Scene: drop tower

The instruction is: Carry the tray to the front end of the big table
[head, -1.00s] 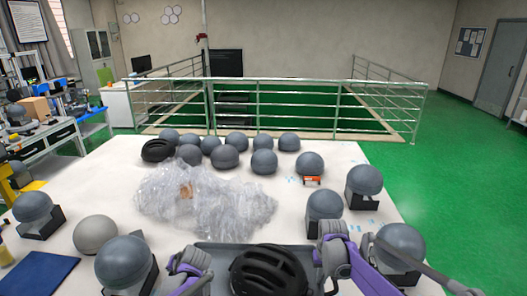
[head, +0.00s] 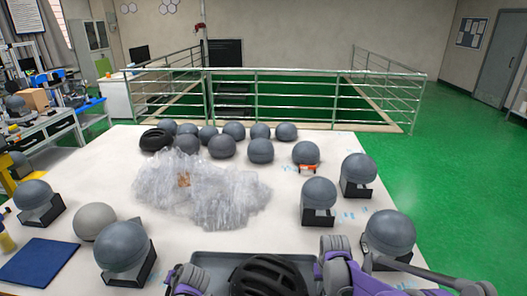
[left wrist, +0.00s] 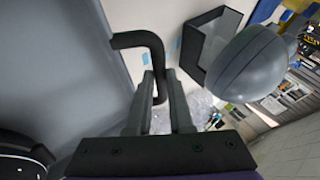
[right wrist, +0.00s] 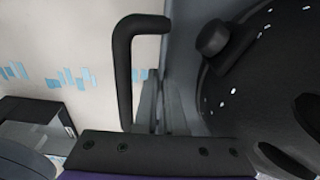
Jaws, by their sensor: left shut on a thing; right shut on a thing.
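The grey tray (head: 225,257) is at the bottom middle of the head view, at the near edge of the white big table (head: 290,225). A black helmet (head: 268,277) lies in it. My left gripper (left wrist: 160,100) is shut on the tray's black handle (left wrist: 152,42) on one side. I cannot tell whether the tray touches the table.
Grey ball-like heads on black stands (head: 123,247) (head: 319,195) (head: 388,234) flank the tray. Crumpled clear plastic (head: 205,190) lies mid-table, with several grey heads and a black helmet (head: 156,139) behind. A blue pad (head: 38,262) lies at the left. Green floor (head: 455,190) is open at right.

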